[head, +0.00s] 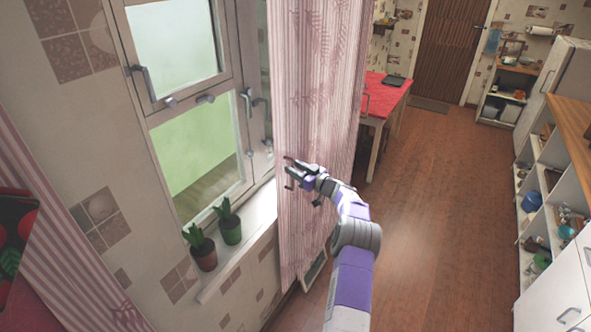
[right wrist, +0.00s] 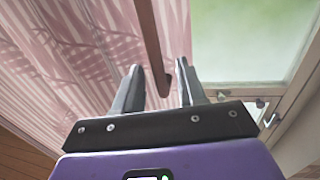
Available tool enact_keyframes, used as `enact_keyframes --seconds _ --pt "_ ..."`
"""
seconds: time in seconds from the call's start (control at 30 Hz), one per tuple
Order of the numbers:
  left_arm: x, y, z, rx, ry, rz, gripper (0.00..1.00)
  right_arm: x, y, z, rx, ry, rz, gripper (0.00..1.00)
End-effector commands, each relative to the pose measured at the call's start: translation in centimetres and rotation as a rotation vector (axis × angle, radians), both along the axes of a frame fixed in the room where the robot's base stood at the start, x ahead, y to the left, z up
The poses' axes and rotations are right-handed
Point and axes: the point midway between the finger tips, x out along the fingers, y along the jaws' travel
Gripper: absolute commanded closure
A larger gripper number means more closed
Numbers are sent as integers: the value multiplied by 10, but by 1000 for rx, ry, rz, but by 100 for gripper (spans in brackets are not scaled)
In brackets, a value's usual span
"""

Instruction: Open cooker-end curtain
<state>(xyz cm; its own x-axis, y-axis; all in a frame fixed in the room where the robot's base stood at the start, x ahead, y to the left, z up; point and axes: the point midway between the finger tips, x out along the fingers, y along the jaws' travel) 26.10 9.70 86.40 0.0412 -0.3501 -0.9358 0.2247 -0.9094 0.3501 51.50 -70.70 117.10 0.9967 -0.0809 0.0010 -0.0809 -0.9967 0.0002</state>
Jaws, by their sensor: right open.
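A pink striped curtain (head: 315,90) hangs at the right side of the window (head: 195,130); it fills the left of the right wrist view (right wrist: 70,50). A second pink striped curtain (head: 55,225) hangs at the far left. I cannot tell which one is at the cooker end. My right gripper (head: 289,173) is in front of the lower part of the right-hand curtain, near its window-side edge. In the right wrist view its fingers (right wrist: 159,66) are apart, with a brown bar (right wrist: 150,40) at the curtain's edge showing between them. Contact is unclear. My left gripper is not in view.
Two potted plants (head: 230,225) stand on the windowsill (head: 245,240), left of my right gripper. A table with a red cloth (head: 385,92) stands behind the curtain. White shelves (head: 540,205) line the right side. The wooden floor (head: 430,220) between is clear.

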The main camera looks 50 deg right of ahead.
Motion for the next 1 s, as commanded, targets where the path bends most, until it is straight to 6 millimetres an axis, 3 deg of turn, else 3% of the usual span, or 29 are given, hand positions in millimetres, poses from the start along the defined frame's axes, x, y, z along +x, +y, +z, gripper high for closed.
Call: enact_keyframes --seconds 0.6,1.0 --pt "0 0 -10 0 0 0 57 -70 6 0 0 0 0 60" --pt "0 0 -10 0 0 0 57 -74 6 0 0 -1 1 60"
